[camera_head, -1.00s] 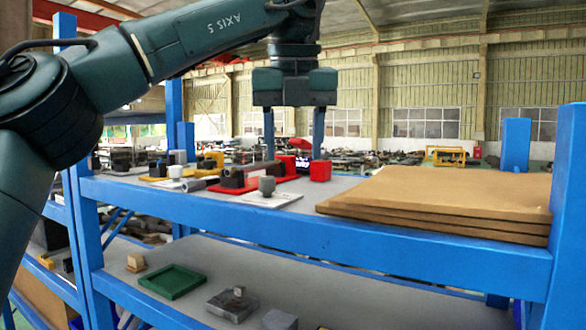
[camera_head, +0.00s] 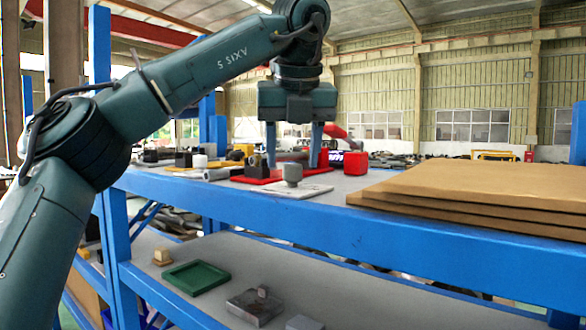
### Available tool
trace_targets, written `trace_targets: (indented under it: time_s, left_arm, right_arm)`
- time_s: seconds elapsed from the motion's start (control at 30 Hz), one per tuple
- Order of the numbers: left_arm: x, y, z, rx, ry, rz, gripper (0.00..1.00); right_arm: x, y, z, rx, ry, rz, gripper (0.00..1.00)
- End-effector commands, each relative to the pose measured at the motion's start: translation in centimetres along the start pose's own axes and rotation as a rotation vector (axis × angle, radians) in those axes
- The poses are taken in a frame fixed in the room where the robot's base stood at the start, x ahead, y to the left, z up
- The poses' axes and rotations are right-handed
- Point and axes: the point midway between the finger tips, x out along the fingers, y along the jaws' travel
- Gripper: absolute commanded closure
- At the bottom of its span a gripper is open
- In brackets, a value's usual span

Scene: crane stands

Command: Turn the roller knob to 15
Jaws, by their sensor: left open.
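The roller knob unit is on the blue rack's upper shelf, on a red base (camera_head: 257,180) with a black block (camera_head: 254,165) at its left end. A red block (camera_head: 356,163) is beside the display. My left gripper (camera_head: 293,160) points down, open, with its two fingers around the roller area. The fingers and a grey piece in front partly hide the roller; I cannot tell whether they touch it. My right gripper is not in view.
A grey piece (camera_head: 292,174) stands on a white plate (camera_head: 303,190) in front of the red base. Stacked brown boards (camera_head: 480,187) fill the shelf's right side. A blue beam (camera_head: 300,218) runs along the front edge. A green tray (camera_head: 197,277) lies on the lower shelf.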

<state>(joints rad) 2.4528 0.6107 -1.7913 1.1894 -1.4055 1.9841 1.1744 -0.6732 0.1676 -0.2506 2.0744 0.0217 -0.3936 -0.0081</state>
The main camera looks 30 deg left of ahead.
Motion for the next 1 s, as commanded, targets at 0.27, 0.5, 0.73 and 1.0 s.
trace_targets:
  time_s: [0.27, 0.5, 0.73, 1.0]
  left_arm:
    - [1.8, 0.0, 0.0, 0.002, 0.0, -0.001, 0.5]
    - [1.8, 0.0, 0.0, 0.002, 0.001, -0.001, 0.5]
    - [1.8, 0.0, 0.0, 0.002, 0.0, -0.001, 0.69]
    - [1.8, 0.0, 0.0, 0.002, 0.0, -0.001, 0.91]
  right_arm:
    - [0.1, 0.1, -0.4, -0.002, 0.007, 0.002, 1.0]
    - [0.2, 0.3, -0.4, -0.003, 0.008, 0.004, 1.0]
    - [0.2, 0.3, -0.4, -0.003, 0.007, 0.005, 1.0]
    - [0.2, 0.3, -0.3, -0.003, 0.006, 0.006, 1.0]
